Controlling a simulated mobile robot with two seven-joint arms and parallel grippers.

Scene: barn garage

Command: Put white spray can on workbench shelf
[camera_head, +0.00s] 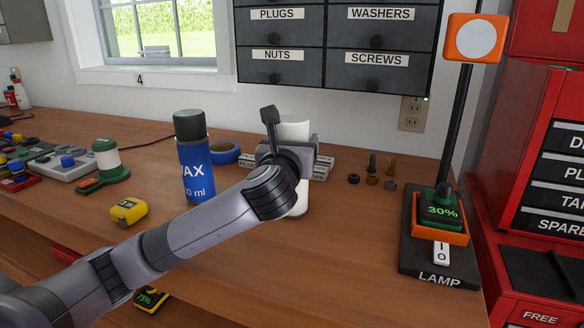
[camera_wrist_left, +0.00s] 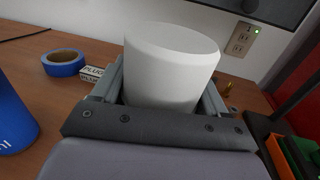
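The white spray can (camera_head: 293,130) stands upright at the middle of the wooden workbench (camera_head: 350,240). My left gripper (camera_head: 292,150) reaches in from the left, with its fingers on both sides of the can. In the left wrist view the white can (camera_wrist_left: 172,65) fills the gap between the fingers (camera_wrist_left: 165,95), which appear closed on it. My wrist hides the can's middle; its lower end shows at or close to the benchtop, and I cannot tell if it touches. A lower level with a yellow-black 75% item (camera_head: 150,300) shows below the bench's front edge. My right gripper is out of view.
A blue wax can (camera_head: 195,170) stands left of my gripper, with blue tape (camera_head: 225,153) behind. A yellow tape measure (camera_head: 129,210) lies near the front. Small hardware (camera_head: 372,180) and a lamp base (camera_head: 440,265) are to the right. Drawers (camera_head: 335,45) hang behind. Bench front-centre is clear.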

